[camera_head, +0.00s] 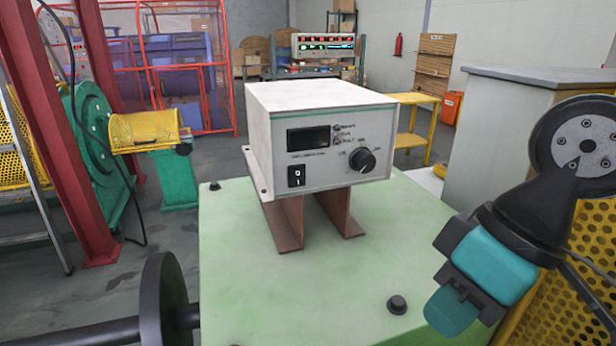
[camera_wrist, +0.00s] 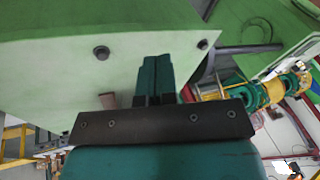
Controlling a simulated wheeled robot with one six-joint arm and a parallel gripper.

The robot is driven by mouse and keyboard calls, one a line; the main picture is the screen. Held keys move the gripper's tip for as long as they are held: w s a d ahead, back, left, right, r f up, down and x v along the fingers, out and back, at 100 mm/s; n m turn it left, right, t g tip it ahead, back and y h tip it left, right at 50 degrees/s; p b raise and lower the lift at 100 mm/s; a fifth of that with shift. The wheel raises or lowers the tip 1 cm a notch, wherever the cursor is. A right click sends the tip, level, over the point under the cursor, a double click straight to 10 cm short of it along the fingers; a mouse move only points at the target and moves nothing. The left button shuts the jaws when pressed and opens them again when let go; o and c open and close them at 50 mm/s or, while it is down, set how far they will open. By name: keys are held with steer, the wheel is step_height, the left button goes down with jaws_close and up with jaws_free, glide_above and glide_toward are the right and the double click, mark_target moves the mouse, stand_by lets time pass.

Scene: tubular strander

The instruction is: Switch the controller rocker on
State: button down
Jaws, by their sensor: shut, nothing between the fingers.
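The controller (camera_head: 318,140) is a light grey box with a dark display and a round black knob (camera_head: 362,160). It stands on two brown supports on a pale green surface. The black rocker (camera_head: 296,176) is at the lower left of its front face, with white marks on it; its position is too small to tell. My gripper (camera_head: 452,310) is at the lower right, apart from the controller and to the right of the rocker. In the wrist view my gripper (camera_wrist: 155,75) shows its teal fingers together with nothing between them. The rocker does not show in the wrist view.
The green surface (camera_head: 300,290) is clear in front of the controller except for a dark bolt (camera_head: 397,304). A black disc on a shaft (camera_head: 165,300) stands at the lower left. A grey cabinet (camera_head: 490,130) and yellow perforated guard (camera_head: 575,290) are on the right.

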mark_target(298, 178)
steer(key=w+a+r+n+t+y+p, duration=0.1)
steer(key=w+a+r+n+t+p, duration=0.2)
steer(key=w+a+r+n, duration=0.4)
steer(key=w+r+n, duration=0.4)
steer(key=w+n, duration=0.1)
steer(key=w, duration=0.3)
steer(key=shift+r+n+t+y, duration=0.2)
steer(key=shift+n+t+y, duration=0.1)
steer(key=shift+t, duration=0.1)
steer(key=w+a+f+p, duration=0.5)
steer(key=w+f, duration=0.2)
steer(key=f, duration=0.1)
steer(key=shift+a+f, duration=0.35)
steer(key=shift+f, duration=0.05)
